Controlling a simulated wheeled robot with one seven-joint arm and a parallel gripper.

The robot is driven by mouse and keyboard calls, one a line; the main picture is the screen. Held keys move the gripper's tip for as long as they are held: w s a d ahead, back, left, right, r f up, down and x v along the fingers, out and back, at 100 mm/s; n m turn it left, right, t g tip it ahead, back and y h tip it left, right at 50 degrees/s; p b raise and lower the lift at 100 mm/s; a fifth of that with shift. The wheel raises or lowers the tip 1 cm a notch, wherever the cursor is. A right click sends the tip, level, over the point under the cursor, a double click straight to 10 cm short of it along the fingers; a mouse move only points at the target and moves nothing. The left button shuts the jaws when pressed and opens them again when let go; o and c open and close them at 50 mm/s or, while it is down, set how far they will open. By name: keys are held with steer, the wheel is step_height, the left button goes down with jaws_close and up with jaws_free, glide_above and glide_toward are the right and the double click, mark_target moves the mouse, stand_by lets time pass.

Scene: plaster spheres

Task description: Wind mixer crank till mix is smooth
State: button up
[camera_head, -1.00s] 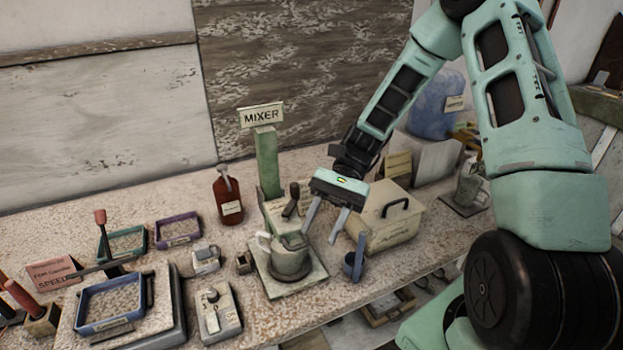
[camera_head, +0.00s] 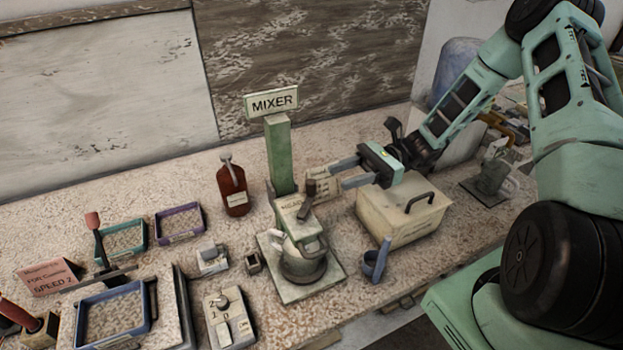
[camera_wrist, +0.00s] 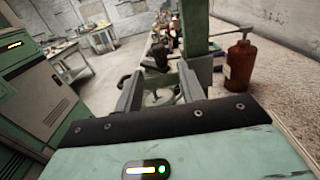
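The mixer has a green post (camera_head: 279,155) with a MIXER sign (camera_head: 271,101), and a pale head (camera_head: 296,212) low in front of it. A dark crank handle (camera_head: 307,200) stands tilted on the head. A grey pot (camera_head: 303,264) sits under the head on a square base plate (camera_head: 322,285); its contents are hidden. My gripper (camera_head: 332,174) is open, with its fingers pointing left towards the mixer, close to the right of the crank. In the wrist view my gripper (camera_wrist: 157,88) shows its fingers apart, with the green post (camera_wrist: 195,28) beyond them. I see no grip on the crank.
A lidded cream box (camera_head: 405,215) stands below and right of my gripper, and a blue scoop-like cup (camera_head: 376,261) is near the bench edge. A brown bottle (camera_head: 232,188) stands left of the post. A small switch box (camera_head: 228,318) and trays (camera_head: 112,312) lie further left.

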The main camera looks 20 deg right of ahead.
mark_target(310, 195)
steer(key=a+p, duration=0.2)
steer(key=a, duration=0.6)
steer(key=shift+a, duration=0.25)
jaws_close()
